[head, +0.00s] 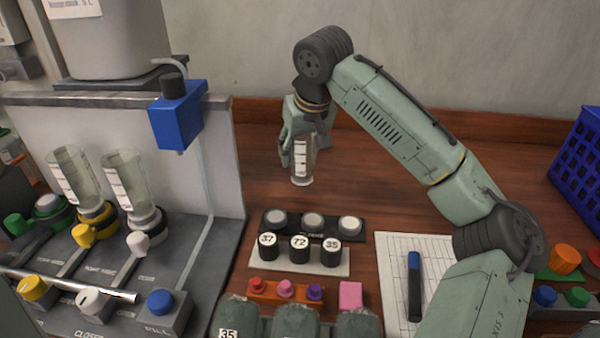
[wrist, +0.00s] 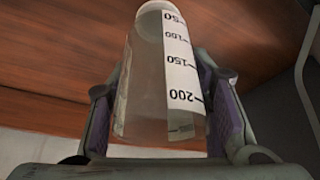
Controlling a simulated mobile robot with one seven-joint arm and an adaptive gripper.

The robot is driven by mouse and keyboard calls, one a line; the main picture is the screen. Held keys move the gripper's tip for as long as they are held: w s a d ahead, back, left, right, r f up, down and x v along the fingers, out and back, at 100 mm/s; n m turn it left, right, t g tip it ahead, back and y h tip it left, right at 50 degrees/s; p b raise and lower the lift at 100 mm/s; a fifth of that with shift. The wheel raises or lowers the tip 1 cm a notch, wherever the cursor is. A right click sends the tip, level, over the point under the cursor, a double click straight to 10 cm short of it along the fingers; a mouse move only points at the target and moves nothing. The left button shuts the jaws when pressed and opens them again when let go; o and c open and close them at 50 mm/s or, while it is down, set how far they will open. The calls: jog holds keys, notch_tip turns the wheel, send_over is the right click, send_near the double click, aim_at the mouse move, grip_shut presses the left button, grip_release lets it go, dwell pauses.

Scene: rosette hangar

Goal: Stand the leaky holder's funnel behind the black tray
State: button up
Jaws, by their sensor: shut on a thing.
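My gripper (head: 301,130) is shut on a clear funnel (head: 302,166) with a white scale strip. It holds the funnel roughly upright in the air, beyond the black tray (head: 332,223) in the head view. In the wrist view the funnel (wrist: 145,85) sits between the two fingers (wrist: 165,115), with its scale showing 50 to 200. The black tray lies on the wooden bench and carries three pale discs. Two other clear funnels, a left one (head: 72,178) and a right one (head: 126,180), stand in the rig. I cannot tell which holder is leaky.
A white strip (head: 285,263) with black caps 37, 72 and 35 lies before the tray. A blue box (head: 178,118) with a tube is on the rig's wall. Gridded paper (head: 395,262) with a blue-capped marker (head: 414,285) lies right. Bare wood (head: 370,180) is clear behind the tray.

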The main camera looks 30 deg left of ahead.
aim_at(300, 162)
notch_tip(300, 162, down, 4)
jog(key=b, duration=0.3)
jog(key=shift+r, duration=0.4)
jog(key=o, duration=1.1)
jog(key=shift+o, duration=0.2)
jog(key=v, duration=1.2)
jog(key=shift+b, duration=0.45)
